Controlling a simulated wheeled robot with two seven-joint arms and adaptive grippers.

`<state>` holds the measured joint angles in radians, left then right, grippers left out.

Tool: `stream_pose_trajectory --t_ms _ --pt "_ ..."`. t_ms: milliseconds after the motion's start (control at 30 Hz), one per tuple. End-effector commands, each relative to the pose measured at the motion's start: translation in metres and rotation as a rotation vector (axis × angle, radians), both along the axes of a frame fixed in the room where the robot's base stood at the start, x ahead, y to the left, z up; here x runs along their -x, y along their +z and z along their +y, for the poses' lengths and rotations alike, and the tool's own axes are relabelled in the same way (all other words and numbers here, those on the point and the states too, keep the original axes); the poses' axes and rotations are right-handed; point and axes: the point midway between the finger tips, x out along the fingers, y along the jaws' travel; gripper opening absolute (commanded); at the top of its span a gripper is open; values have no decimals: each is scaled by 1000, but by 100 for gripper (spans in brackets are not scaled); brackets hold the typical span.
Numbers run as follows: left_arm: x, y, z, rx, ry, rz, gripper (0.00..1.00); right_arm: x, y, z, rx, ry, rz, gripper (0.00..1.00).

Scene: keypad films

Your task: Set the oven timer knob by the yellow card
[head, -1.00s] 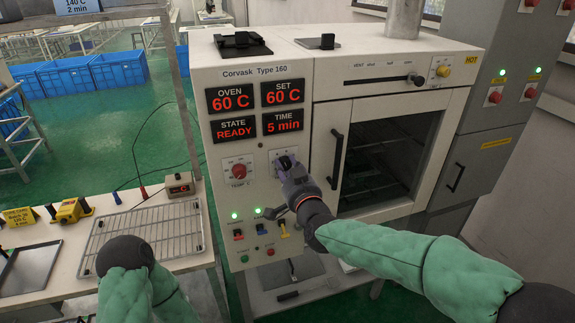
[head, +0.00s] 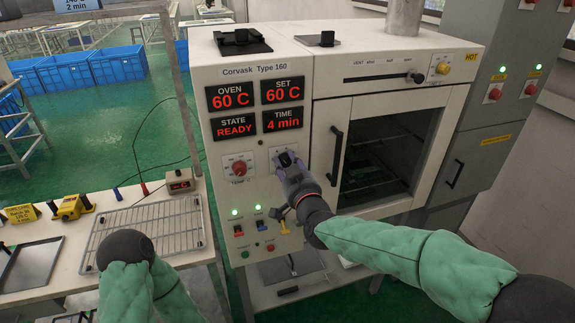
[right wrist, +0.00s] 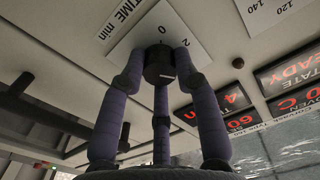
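The oven panel (head: 210,155) has a TIME display (head: 283,120) that reads 4 min. The dark timer knob (right wrist: 158,64) sits on a white dial plate marked TIME min, with 0 and 2 legible. My right gripper (head: 285,168) is at this knob. In the right wrist view its fingers (right wrist: 160,75) close around the knob from several sides and appear to touch it.
The red TEMP knob (head: 239,168) sits just left of the timer knob. Switches and lit green lamps (head: 236,212) lie below. OVEN and SET displays read 60 C, STATE reads READY. A wire rack (head: 165,230) lies on the bench. The oven door (head: 385,150) is closed.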

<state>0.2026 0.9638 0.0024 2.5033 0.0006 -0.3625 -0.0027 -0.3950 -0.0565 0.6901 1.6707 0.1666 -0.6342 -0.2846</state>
Motion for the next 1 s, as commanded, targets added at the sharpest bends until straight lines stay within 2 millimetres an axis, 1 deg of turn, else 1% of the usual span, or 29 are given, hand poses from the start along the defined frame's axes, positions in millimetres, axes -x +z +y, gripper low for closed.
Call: stream_pose_trajectory --t_ms 33,67,400,533,667,1000 --pt "0 0 0 0 0 0 0 0 4 -1 -2 -1 -7 50" --pt "0 0 0 0 0 0 0 0 4 -1 -2 -1 -7 53" --pt "0 0 0 0 0 0 0 1 1 0 -1 0 -1 53" --pt "0 0 0 0 0 0 0 8 1 -3 -1 0 -1 53" --pt "0 0 0 0 0 0 0 23 2 -8 -2 0 -2 53" --pt "0 0 0 0 0 0 0 76 2 -25 -2 0 -4 53"
